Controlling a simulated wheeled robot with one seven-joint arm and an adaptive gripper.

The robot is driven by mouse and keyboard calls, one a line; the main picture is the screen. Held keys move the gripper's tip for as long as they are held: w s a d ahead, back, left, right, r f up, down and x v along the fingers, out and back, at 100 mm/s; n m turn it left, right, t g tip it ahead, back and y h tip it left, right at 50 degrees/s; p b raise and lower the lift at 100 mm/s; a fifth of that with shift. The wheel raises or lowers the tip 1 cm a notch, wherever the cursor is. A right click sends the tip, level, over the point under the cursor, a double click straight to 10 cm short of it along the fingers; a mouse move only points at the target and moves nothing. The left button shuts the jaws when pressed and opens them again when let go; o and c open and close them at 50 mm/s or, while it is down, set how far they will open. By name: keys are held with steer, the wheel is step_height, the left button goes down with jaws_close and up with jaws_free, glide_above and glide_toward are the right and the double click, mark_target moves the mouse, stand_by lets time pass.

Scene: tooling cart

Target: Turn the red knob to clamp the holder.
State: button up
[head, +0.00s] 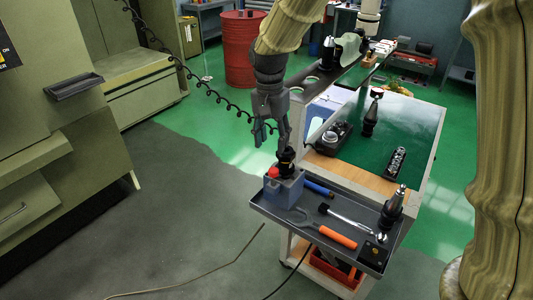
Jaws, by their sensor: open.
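The red knob (272,172) is on the left side of a grey-blue block (284,189) that stands at the left corner of the cart's front tray. A black tool holder (287,158) sits upright in the top of that block. My gripper (271,136) points down above and slightly left of the block, its fingers apart and empty. Its fingertips look higher than the knob, and I see no contact with it. One finger is close to the holder's top in the picture; the exact gap cannot be told.
The grey tray (317,240) holds an orange-handled wrench (337,237), a ratchet (352,223), a blue-handled tool (318,188) and another black holder (391,208). The cart's green top (410,125) carries more tooling. A coiled black cable (205,92) hangs left of my gripper.

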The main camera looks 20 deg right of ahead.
mark_target(273, 169)
steer(key=f, duration=0.1)
steer(key=s+f+p, duration=0.1)
steer(key=shift+s+d+f, duration=0.1)
steer(key=shift+s+f, duration=0.15)
steer(key=shift+f, duration=0.05)
steer(key=f, duration=0.2)
steer(key=w+f+p, duration=0.1)
steer(key=f, duration=0.2)
steer(key=shift+d+f, duration=0.1)
steer(key=shift+f, duration=0.1)
steer(key=shift+s+f, duration=0.2)
steer(key=shift+f, duration=0.05)
steer(key=shift+w+f, duration=0.2)
steer(key=shift+f, duration=0.65)
steer(key=shift+s+r, duration=0.1)
steer(key=c, duration=1.1)
